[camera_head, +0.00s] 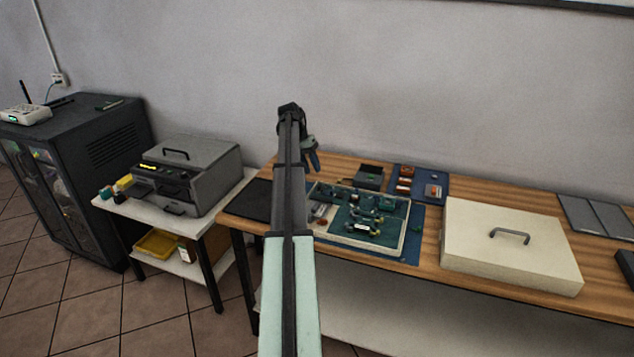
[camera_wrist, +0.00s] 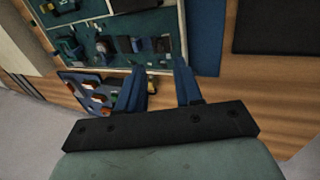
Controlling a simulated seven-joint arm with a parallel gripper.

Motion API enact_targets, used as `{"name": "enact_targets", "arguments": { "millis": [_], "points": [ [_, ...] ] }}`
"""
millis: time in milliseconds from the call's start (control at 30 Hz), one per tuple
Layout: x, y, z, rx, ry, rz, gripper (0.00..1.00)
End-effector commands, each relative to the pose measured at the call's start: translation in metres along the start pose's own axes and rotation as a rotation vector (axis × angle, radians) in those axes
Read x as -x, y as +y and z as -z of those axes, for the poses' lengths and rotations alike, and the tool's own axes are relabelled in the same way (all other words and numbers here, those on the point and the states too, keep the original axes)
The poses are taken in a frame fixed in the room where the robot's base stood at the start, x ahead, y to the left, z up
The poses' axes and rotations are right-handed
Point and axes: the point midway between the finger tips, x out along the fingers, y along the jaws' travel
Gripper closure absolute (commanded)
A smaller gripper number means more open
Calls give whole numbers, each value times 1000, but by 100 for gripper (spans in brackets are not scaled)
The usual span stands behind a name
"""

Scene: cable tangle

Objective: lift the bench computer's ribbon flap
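The bench computer (camera_head: 345,228) is an open, pale-rimmed case with a green circuit board, lying on a blue mat on the wooden bench. Its board (camera_wrist: 152,24) also shows at the top of the wrist view, with small dark and green parts on it. I cannot make out for sure which part is the ribbon flap. My gripper (camera_head: 313,158) is above the back of the bench, behind and left of the case. In the wrist view its two blue fingers (camera_wrist: 158,88) are apart with nothing held between them. My arm hides part of the case's left side.
A cream cover with a handle (camera_head: 478,258) lies right of the case. A small blue mat with parts (camera_head: 420,184) and a dark box (camera_head: 368,177) stand behind it. A black pad (camera_head: 248,200) is at left. A grey machine (camera_head: 190,170) stands on a side table.

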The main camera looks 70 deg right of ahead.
Motion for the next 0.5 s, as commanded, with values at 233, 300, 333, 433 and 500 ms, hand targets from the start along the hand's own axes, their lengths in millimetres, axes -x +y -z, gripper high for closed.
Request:
{"name": "enact_targets", "arguments": {
  "millis": [233, 300, 333, 433, 500],
  "points": [
    [-41, 1, -1, 0, -1, 0, 65],
    [-49, 1, -1, 0, -1, 0, 65],
    [-52, 1, 0, 0, -1, 0, 65],
    [-60, 0, 0, 0, 0, 0, 65],
    [-63, 0, 0, 0, 1, 1, 65]
  ]
}}
